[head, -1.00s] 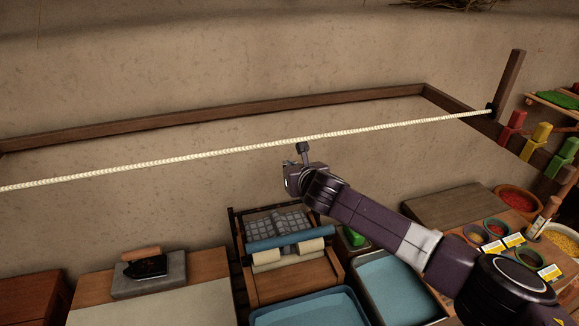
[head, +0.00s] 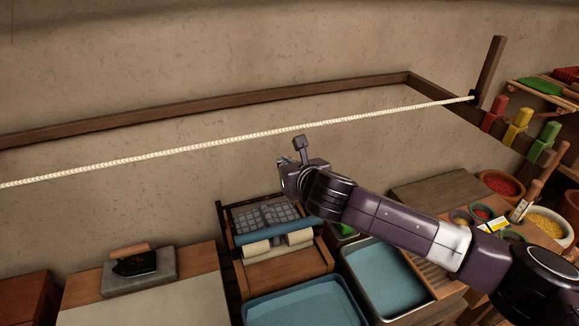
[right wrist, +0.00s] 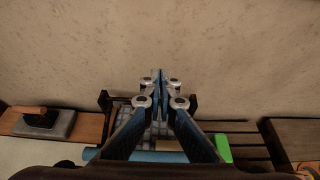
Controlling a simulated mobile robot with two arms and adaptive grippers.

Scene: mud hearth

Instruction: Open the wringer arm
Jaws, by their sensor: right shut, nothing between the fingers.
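The wringer (head: 285,272) is a wooden frame with dark posts, standing against the mud wall in the lower middle of the head view. It has cream rollers (head: 257,249), a blue bar or roller (head: 275,232) above them and a grey checked cloth behind. I cannot tell which part is its arm. My right gripper (head: 285,163) is shut and empty, above the wringer and apart from it in the picture. In the right wrist view its closed fingers (right wrist: 160,80) point at the wall, with the checked cloth (right wrist: 125,115) partly hidden below. My left gripper is out of view.
A rope (head: 180,151) crosses the space near my right gripper. Blue basins (head: 305,305) stand in front and right of the wringer. An iron (head: 133,262) rests on a block at left. Bowls of coloured powder (head: 497,186) fill the right side.

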